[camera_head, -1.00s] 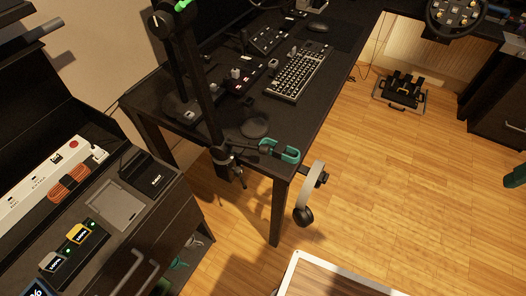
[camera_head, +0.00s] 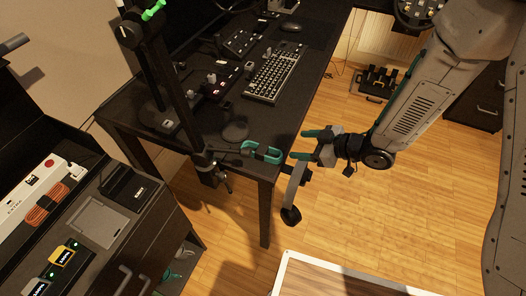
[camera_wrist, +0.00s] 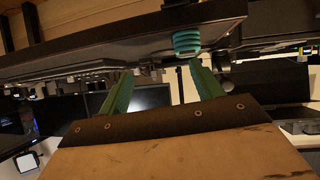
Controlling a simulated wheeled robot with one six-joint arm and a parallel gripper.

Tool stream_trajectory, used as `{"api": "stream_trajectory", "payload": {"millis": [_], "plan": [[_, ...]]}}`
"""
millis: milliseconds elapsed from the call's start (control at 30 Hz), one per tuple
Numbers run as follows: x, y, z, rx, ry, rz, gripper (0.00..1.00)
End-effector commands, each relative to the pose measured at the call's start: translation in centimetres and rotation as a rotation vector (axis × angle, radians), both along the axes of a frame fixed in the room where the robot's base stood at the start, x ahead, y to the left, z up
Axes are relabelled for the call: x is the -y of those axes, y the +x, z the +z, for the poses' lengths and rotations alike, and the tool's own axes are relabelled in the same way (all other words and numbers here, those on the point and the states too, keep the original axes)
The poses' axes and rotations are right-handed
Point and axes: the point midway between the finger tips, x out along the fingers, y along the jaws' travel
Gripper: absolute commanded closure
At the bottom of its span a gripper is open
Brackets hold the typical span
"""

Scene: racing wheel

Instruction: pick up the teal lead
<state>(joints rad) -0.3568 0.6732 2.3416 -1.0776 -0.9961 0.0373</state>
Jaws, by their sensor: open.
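The teal lead (camera_head: 273,157) is a coiled bundle with a dark band around its middle. It lies at the near corner of the dark desk in the head view. In the wrist view the lead (camera_wrist: 187,41) shows as stacked teal loops at the desk edge, above and between my fingers. My gripper (camera_head: 302,144) has teal fingers, is open and empty, and stands just right of the lead, apart from it, pointing toward it. Both fingers of my gripper (camera_wrist: 161,80) also show in the wrist view.
Headphones (camera_head: 292,196) hang at the desk corner just below my gripper. A dark upright post (camera_head: 184,100) is clamped to the desk left of the lead. A keyboard (camera_head: 273,73) lies farther back on the desk (camera_head: 255,125). Bare wood floor (camera_head: 370,215) lies to the right.

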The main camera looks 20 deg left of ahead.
Motion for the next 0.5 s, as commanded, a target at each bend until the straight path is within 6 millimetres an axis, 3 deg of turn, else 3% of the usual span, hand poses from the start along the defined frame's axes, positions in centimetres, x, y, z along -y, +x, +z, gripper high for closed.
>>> {"api": "stream_trajectory", "payload": {"millis": [100,200,500], "plan": [[-1.5,-2.4,-1.4,-0.045,0.081,0.077,0.35],[-2.1,-3.4,-1.7,-0.062,0.117,0.106,0.35],[-4.7,-3.5,-2.9,-0.067,0.128,0.117,0.35]]}}
